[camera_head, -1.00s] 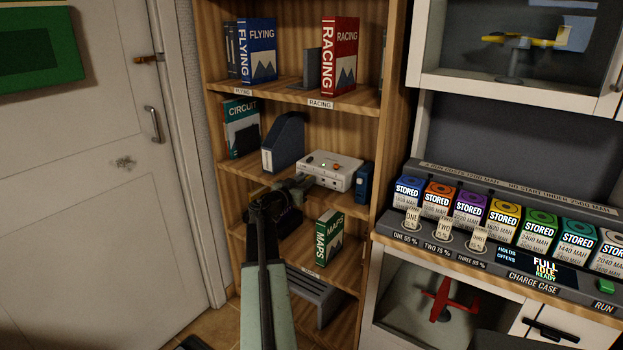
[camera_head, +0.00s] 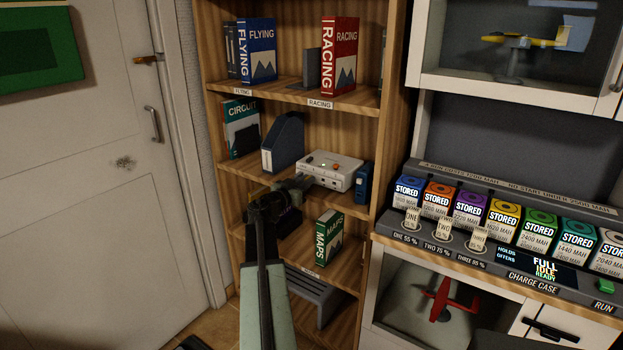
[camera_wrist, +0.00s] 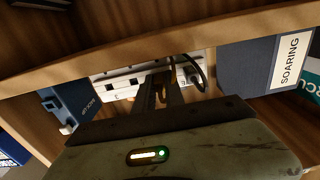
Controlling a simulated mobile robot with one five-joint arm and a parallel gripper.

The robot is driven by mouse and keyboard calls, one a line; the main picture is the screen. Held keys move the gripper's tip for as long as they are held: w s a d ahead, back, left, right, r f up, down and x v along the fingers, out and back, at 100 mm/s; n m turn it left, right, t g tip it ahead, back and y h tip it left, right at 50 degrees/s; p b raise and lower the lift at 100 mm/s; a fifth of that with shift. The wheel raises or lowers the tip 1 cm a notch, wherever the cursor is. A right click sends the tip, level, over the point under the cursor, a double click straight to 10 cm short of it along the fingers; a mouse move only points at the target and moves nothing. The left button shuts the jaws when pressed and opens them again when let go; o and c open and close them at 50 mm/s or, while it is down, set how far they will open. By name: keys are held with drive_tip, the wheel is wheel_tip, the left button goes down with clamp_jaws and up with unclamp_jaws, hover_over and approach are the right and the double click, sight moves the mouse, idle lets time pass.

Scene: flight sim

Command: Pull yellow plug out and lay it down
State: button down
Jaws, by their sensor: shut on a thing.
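A white box (camera_head: 330,171) with small lights on top stands on the middle shelf of the bookcase. Its socketed face (camera_wrist: 120,82) shows in the wrist view, with a dark cable (camera_wrist: 198,72) looping near it. My gripper (camera_head: 303,182) reaches in at the left front of the box. In the wrist view my gripper's fingers (camera_wrist: 161,80) are close together at the socketed face, shut on a small yellow piece (camera_wrist: 172,72), the yellow plug. The fingers hide most of the plug, and I cannot tell how deep it sits in its socket.
A grey-blue file (camera_head: 283,142) stands left of the box, and a small blue case (camera_head: 364,182) stands right of it. A green maps book (camera_head: 327,238) is on the shelf below. Shelf boards lie close above and below my gripper. A charge case (camera_head: 500,258) is at right.

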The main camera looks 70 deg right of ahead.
sight(331, 203)
drive_tip(key=shift+v, duration=2.8)
drive_tip(key=shift+s+d, duration=0.15)
drive_tip(key=shift+s, duration=1.8)
drive_tip(key=shift+s+d, duration=0.2)
drive_tip(key=shift+s, duration=1.75)
drive_tip(key=shift+s+d, duration=0.15)
drive_tip(key=shift+s, duration=1.75)
drive_tip(key=shift+f, duration=0.15)
drive_tip(key=shift+f+b, duration=1.2)
drive_tip(key=shift+b, duration=0.15)
drive_tip(key=c, duration=1.3)
unclamp_jaws()
drive_tip(key=shift+c, duration=0.2)
